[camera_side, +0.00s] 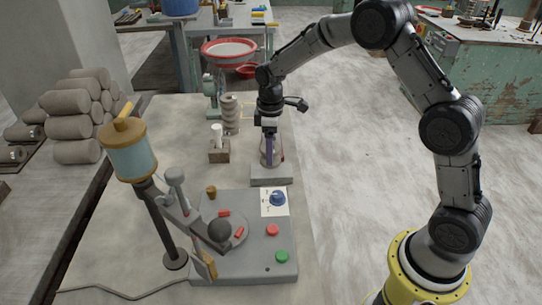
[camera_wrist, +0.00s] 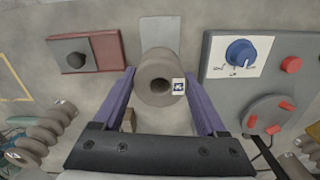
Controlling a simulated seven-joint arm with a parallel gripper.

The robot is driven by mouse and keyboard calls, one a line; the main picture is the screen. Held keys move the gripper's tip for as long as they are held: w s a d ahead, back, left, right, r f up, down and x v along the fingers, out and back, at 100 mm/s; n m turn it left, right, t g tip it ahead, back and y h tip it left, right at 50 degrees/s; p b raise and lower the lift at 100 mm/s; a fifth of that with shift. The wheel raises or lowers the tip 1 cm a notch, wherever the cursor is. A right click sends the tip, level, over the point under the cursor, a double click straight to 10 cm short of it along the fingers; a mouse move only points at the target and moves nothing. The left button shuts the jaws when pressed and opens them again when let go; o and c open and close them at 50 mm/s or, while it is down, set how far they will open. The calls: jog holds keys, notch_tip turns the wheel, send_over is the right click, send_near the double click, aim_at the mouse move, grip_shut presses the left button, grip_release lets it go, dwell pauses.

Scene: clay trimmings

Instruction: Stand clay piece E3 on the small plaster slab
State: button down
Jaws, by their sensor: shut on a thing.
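A grey-brown clay piece with a round hollow end is between my fingers; it shows in the wrist view (camera_wrist: 150,93) and, partly hidden, in the side view (camera_side: 267,155). A small white tag with a dark mark sits on it; I cannot read it as E3. My gripper (camera_wrist: 160,98) is shut on the piece, one purple finger on each side. In the side view my gripper (camera_side: 268,152) points down and the piece looks upright. A light grey slab (camera_side: 271,181) is below and just in front of it; I cannot tell whether they touch. The slab shows beyond the piece in the wrist view (camera_wrist: 161,28).
A grey control panel (camera_side: 255,265) with a blue knob and coloured buttons stands nearest the side camera. A ribbed clay pot (camera_side: 231,115) and a brown block (camera_side: 219,155) are left of my gripper. A lamp-like stand (camera_side: 133,150) rises at the left.

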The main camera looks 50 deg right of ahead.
jog(key=shift+f, duration=1.35)
grip_release()
jog(key=shift+s+f, duration=0.1)
jog(key=shift+f, duration=0.05)
